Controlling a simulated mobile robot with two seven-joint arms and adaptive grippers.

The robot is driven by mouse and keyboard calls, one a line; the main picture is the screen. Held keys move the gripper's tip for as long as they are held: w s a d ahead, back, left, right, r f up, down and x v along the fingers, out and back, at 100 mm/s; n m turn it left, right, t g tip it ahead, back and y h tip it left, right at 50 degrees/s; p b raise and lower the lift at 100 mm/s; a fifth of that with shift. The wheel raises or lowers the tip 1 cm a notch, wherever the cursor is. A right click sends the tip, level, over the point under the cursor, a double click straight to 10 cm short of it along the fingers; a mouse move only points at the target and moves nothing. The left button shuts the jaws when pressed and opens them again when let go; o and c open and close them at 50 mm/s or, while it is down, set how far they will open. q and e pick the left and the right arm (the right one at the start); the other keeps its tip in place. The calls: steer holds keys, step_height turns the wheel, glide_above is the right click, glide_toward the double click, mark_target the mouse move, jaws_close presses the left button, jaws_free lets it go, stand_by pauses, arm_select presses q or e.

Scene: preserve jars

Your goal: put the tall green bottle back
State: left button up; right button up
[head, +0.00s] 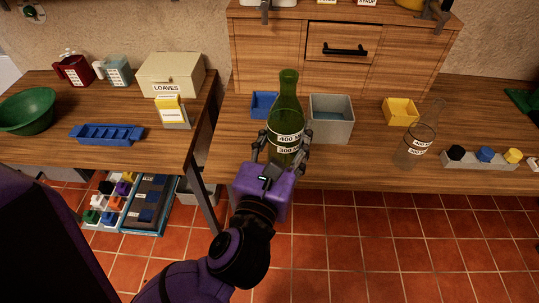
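The tall green bottle (286,112) stands upright near the front edge of the middle wooden counter in the head view. White labels on it read 400 and 300. My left gripper (284,140) reaches in from below, with one finger on each side of the bottle's lower body, and looks shut on it. The gripper's purple palm hides the bottle's foot, so I cannot tell whether it touches the counter. My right gripper is not in view.
A grey bin (331,128) stands close right of the bottle, with a blue bin (264,104) behind left. Farther right are a clear labelled glass vessel (418,146), a yellow bin (400,112) and a grey rack (478,162) with coloured knobs. A drawer cabinet (262,60) closes off the back.

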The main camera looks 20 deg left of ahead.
arm_select(q)
steer(key=w+a+f, duration=0.1)
steer(key=w+f, duration=0.3)
steer(key=w+a+f+b, duration=0.1)
steer(key=w+a+f, duration=0.1)
steer(key=w+f, duration=0.2)
steer(key=w+a+f, duration=0.2)
steer(key=w+f, duration=0.3)
steer(key=shift+a+f+b, duration=0.1)
steer(key=shift+a+b, duration=0.15)
steer(key=shift+b, duration=0.05)
steer(key=shift+s+r, duration=0.1)
steer(key=shift+r, duration=0.1)
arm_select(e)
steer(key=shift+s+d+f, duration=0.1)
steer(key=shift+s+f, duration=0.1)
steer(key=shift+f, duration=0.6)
arm_select(q)
steer(key=shift+f, duration=0.15)
steer(key=o, duration=1.2)
steer(key=shift+f, duration=0.15)
steer(key=shift+c, duration=0.2)
steer(key=o, duration=0.4)
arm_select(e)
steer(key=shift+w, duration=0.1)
